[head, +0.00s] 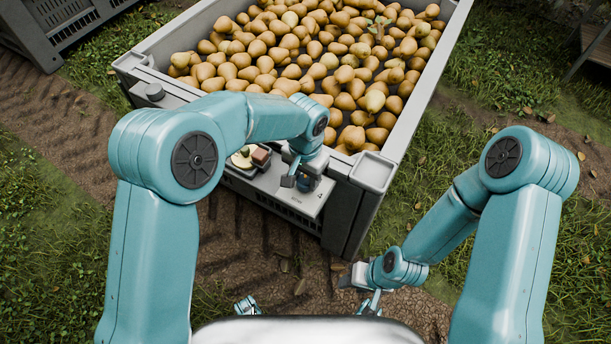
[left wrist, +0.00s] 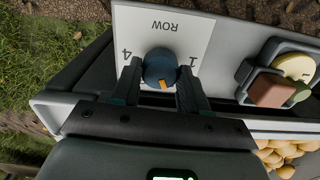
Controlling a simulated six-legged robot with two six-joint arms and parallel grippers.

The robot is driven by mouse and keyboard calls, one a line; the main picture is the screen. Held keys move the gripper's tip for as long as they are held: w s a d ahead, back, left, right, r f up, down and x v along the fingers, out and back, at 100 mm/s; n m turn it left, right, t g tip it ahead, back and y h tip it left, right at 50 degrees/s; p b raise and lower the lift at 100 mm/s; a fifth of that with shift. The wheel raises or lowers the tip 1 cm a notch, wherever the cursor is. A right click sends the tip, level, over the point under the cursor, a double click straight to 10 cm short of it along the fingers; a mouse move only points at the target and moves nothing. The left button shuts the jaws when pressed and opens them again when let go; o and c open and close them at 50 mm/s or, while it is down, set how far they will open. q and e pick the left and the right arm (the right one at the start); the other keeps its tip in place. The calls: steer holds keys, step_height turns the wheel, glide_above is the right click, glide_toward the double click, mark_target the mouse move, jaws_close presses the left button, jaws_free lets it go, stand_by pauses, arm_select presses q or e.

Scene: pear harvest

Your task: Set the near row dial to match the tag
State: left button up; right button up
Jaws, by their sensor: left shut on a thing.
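The row dial (left wrist: 158,66) is a round blue knob with an orange mark, on a white plate (left wrist: 205,22) lettered ROW. The plate reads upside down in the left wrist view. The mark points toward the bottom, slightly right; the numerals 4 and 1 show beside the fingers, others are hidden. My left gripper (left wrist: 159,70) is shut on the dial, one finger on each side. In the head view my left gripper (head: 300,180) is at the plate on the bin's near side. My right gripper (head: 352,277) hangs low, away from the bin; its jaws are unclear. I cannot make out a tag.
A grey bin (head: 430,95) full of pears (head: 310,60) stands ahead. Beside the dial plate, a small tray holds a cut pear (left wrist: 295,67) and a reddish-brown block (left wrist: 271,91). Another dark crate (head: 60,35) is at the far left. Soil and grass surround the bin.

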mark_target(305, 179)
arm_select(q)
steer(key=n+b, duration=0.1)
steer(key=n, duration=0.5)
steer(key=n+b, duration=0.1)
steer(key=n, duration=0.6)
steer(key=shift+a, duration=0.1)
stand_by(0.6)
steer(key=o, duration=1.1)
steer(key=shift+c, duration=0.2)
steer(key=shift+r, duration=0.1)
step_height(305, 179, up, 16)
steer(key=p, duration=0.4)
